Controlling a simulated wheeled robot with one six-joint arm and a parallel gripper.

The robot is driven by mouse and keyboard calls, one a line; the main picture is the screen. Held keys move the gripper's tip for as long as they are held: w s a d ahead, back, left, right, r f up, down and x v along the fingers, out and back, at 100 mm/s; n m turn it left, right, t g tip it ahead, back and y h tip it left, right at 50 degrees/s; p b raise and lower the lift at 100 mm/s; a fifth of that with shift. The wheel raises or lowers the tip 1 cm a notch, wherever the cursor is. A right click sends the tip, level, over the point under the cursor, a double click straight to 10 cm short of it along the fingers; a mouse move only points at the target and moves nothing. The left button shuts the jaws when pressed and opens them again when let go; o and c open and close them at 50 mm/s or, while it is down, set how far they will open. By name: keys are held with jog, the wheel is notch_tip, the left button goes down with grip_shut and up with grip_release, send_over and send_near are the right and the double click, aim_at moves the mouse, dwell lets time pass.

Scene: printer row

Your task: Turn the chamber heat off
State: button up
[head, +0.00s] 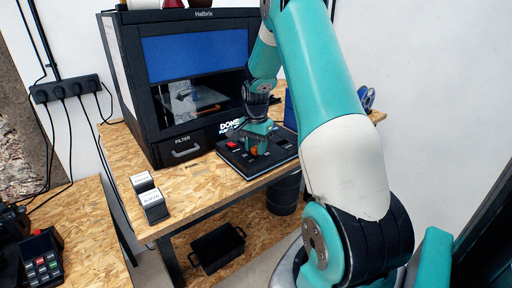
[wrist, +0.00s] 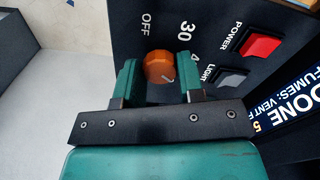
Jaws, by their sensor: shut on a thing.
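An orange dial knob (wrist: 159,65) sits on a black control panel (wrist: 120,45), with the marks OFF, 30 and a partly hidden 4 around it. My gripper (wrist: 160,72) has one teal finger on each side of the knob and is shut on it. A pale pointer line on the knob seems to aim to the lower right, away from OFF. In the head view my gripper (head: 257,139) reaches down to the panel (head: 235,158) in front of the printer, and the knob (head: 254,150) shows just below the fingers.
A red POWER button (wrist: 261,44) and a grey LIGHT button (wrist: 230,77) are right of the knob. The black printer (head: 140,80) stands behind the panel, with a FILTER drawer (head: 185,150). Two small labelled boxes (head: 152,205) stand at the left on the chipboard bench (head: 195,205).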

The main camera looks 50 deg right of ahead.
jog(key=n, duration=0.4)
jog(key=shift+n, duration=0.3)
jog(key=n, duration=0.3)
jog(key=shift+n+b, duration=0.4)
jog(key=n, duration=1.5)
jog(key=shift+b, duration=0.35)
jog(key=n, duration=0.3)
jog(key=shift+r+n, duration=0.1)
jog(key=shift+n, duration=2.2)
jog(key=o, duration=0.9)
